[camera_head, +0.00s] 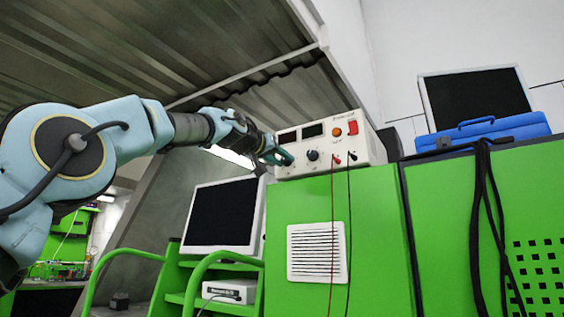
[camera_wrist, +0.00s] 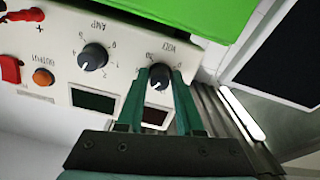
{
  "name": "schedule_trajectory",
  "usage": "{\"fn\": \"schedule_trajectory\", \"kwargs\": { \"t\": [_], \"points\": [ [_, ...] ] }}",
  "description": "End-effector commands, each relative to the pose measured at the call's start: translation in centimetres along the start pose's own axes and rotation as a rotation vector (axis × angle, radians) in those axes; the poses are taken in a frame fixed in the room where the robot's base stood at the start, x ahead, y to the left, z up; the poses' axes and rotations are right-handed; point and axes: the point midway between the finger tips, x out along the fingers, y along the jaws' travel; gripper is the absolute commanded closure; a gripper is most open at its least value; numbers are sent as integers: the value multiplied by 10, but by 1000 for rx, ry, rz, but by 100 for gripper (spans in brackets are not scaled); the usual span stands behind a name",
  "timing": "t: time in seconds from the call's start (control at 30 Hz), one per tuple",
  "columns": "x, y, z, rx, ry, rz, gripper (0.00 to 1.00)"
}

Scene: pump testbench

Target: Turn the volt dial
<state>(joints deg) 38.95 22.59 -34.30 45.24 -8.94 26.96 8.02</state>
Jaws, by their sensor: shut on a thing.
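The power supply (camera_head: 325,143) is a cream box with dials and dark displays on its front, standing on the green cabinet. In the wrist view its panel appears upside down, and the volt dial (camera_wrist: 160,76) is a dark knob under the VOLT label. My gripper (camera_wrist: 162,74) has its green fingers on both sides of the volt dial, shut on it. In the head view my gripper (camera_head: 284,157) reaches the left end of the panel and hides the volt dial. The amp dial (camera_wrist: 93,56) is beside it, apart from the fingers.
An orange button (camera_wrist: 43,77) and a red switch (camera_wrist: 11,69) are on the same panel. Red and black leads (camera_head: 334,215) hang from it down the green cabinet (camera_head: 380,230). A monitor (camera_head: 222,215) stands below my arm. A blue case (camera_head: 483,131) is at the right.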

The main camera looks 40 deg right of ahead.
Motion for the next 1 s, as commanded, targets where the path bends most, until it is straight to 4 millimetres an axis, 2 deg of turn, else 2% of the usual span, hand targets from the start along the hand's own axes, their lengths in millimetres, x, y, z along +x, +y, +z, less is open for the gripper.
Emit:
{"fn": "schedule_trajectory", "kwargs": {
  "t": [0.6, 1.0],
  "points": [
    [0, -2, 0, 567, 2, 0, 100],
    [0, -2, -1, 794, 1, -1, 100]
  ]
}}
